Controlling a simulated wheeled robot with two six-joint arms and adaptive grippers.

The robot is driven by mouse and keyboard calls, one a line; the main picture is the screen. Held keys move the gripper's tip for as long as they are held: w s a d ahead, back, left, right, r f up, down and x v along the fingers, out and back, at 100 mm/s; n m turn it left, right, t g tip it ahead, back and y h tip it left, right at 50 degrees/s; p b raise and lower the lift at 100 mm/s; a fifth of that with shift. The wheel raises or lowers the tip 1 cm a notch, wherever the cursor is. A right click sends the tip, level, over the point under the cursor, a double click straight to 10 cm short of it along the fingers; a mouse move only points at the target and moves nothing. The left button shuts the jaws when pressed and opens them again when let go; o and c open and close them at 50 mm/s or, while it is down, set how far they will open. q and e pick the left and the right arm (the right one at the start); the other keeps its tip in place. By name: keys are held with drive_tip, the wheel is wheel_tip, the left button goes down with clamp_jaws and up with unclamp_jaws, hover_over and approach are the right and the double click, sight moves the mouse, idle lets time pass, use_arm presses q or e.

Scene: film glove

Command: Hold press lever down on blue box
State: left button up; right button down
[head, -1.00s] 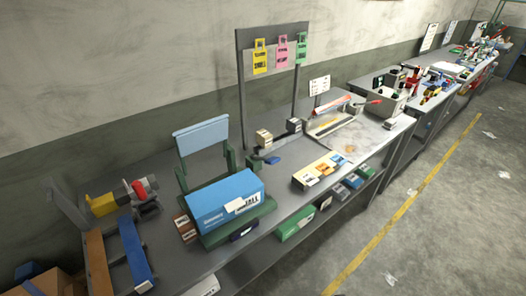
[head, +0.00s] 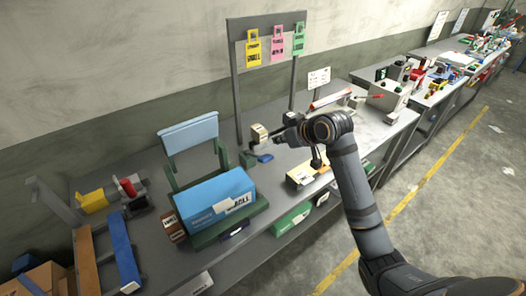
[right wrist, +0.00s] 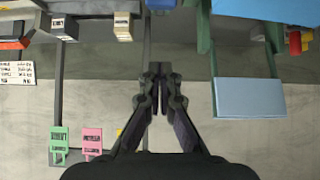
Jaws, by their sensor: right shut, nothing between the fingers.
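The blue box (head: 215,201) lies on the green base of a press on the bench. The press lever is a green frame with a light blue pad (head: 188,134), standing raised behind the box. In the right wrist view the pad (right wrist: 250,98) is right of the fingers, and part of the blue box (right wrist: 270,10) is at the top edge. My right gripper (head: 280,138) is to the right of the lever, apart from it, above the bench. Its fingertips (right wrist: 160,78) are together and empty. My left gripper is not in view.
Small boxes (head: 259,133) stand near my right gripper. A rack with yellow, pink and green tags (head: 277,43) rises behind it. A yellow and red tool (head: 108,193) and a blue bar (head: 119,250) lie at the left. The bench carries more equipment farther right.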

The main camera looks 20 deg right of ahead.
idle(0.3)
drive_tip(key=p, duration=0.3)
hover_over(267, 157)
drive_tip(key=f, duration=0.5)
drive_tip(key=shift+w+a+f, duration=0.3)
drive_tip(key=shift+w, duration=0.1)
drive_tip(key=f, duration=0.1)
drive_tip(key=f+p, duration=0.1)
drive_tip(key=f, duration=0.1)
drive_tip(key=shift+s+d+f+p, duration=0.2)
drive_tip(key=shift+s+p, duration=0.1)
drive_tip(key=shift+s, duration=0.05)
drive_tip(key=shift+s+d+f, duration=0.15)
drive_tip(key=shift+s+f, duration=0.2)
drive_tip(key=shift+f, duration=0.15)
drive_tip(key=shift+w, duration=0.1)
